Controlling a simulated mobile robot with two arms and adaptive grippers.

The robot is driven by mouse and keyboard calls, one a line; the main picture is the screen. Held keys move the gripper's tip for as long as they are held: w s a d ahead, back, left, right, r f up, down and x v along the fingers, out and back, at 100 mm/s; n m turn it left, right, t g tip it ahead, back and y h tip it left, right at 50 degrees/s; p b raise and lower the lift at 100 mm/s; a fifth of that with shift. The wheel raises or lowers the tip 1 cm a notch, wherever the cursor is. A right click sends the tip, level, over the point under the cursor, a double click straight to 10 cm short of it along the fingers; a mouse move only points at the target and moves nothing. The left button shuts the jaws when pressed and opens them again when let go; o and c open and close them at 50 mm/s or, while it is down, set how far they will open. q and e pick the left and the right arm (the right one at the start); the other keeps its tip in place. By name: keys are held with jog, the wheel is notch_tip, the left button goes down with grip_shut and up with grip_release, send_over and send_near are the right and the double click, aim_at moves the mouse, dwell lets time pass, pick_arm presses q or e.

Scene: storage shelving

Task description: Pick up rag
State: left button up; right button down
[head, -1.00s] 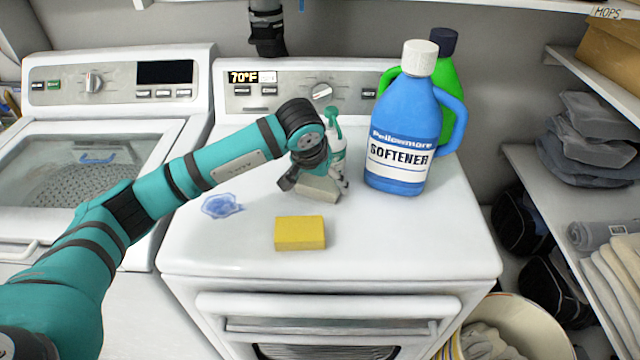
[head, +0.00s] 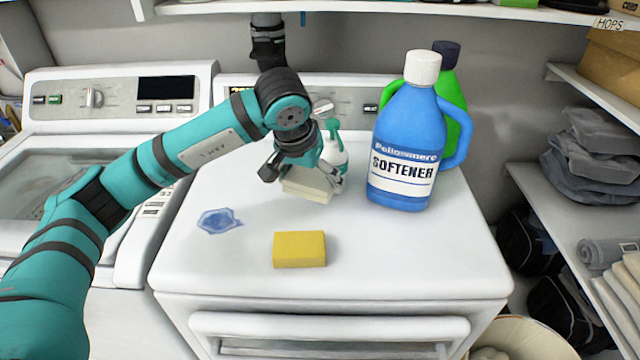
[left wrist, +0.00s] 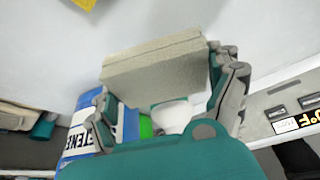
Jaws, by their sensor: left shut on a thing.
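The rag (head: 308,187) is a beige, block-shaped folded piece above the white dryer top, in front of a spray bottle. My left gripper (head: 300,172) is shut on it from above, with a finger at each side. In the left wrist view the rag (left wrist: 155,70) lies between the two fingers (left wrist: 168,100). It seems a little clear of the surface, but its underside is partly hidden. My right gripper is not in view.
The white-and-green spray bottle (head: 334,155), blue softener bottle (head: 405,140) and green bottle (head: 450,90) stand behind and right. The front right of the top is clear.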

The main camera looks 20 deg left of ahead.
pick_arm(q)
jog(key=s+a+b, duration=0.1)
jog(key=s+a, duration=0.1)
jog(key=s, duration=0.2)
jog(key=s+a+b, duration=0.1)
jog(key=s+a, duration=0.1)
jog(key=s, duration=0.3)
jog(key=s+a+b, duration=0.2)
jog(key=s, duration=0.3)
jog(key=shift+a, duration=0.15)
jog(key=shift+s+a, duration=0.25)
jog(key=shift+s, duration=0.55)
jog(key=o, duration=0.4)
jog(key=shift+c, duration=1.3)
